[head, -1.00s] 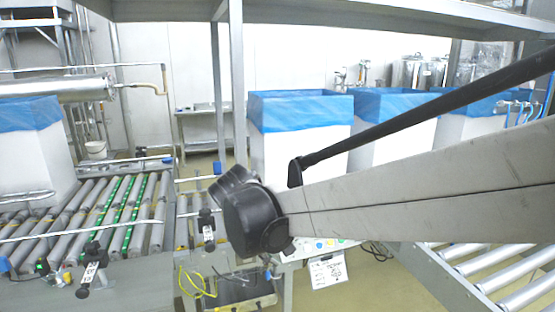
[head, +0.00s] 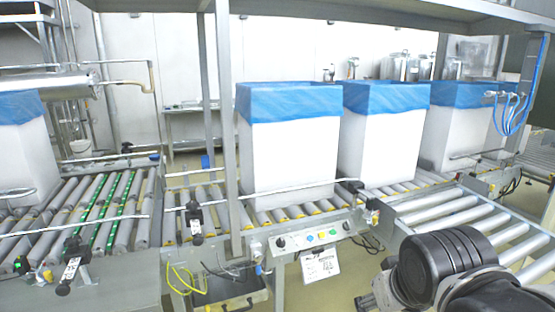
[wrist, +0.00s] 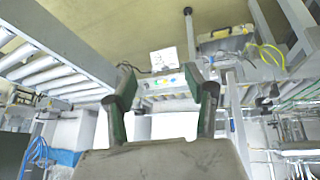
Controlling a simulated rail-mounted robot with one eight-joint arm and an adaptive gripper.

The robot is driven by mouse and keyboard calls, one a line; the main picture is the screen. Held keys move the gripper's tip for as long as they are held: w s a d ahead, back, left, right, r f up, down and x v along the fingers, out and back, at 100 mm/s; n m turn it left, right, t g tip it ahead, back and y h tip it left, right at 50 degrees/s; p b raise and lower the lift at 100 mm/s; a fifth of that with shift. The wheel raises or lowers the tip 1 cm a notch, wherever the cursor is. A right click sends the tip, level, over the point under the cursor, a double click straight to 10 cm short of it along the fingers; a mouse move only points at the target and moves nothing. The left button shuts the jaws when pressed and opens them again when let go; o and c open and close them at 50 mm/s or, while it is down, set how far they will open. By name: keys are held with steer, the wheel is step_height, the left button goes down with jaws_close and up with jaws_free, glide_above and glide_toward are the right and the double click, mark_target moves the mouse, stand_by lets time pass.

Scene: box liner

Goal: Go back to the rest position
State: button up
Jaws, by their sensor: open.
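My gripper (wrist: 160,88) shows in the wrist view with its two dark green fingers spread apart. Nothing is between the fingers, and no box or liner touches them. In the head view, a black joint of my arm is at the lower right, in front of the roller conveyor. The gripper itself cannot be made out in the head view.
White boxes with blue liners, a near one (head: 290,150), a middle one (head: 382,140) and a right one (head: 455,130), stand on the roller conveyor (head: 440,208). A control panel (head: 312,237) is on its front. A metal post (head: 228,130) stands left of the near box.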

steer(key=s+d+r+m+p, duration=0.1)
steer(key=s+r+p, duration=0.2)
steer(key=r+p, duration=0.8)
steer(key=shift+s+d+r+m+t+p, duration=0.15)
steer(key=shift+d+r+m+t+p, duration=0.2)
steer(key=shift+p, duration=0.65)
steer(key=shift+f, duration=0.15)
steer(key=shift+c, duration=0.5)
stand_by(0.8)
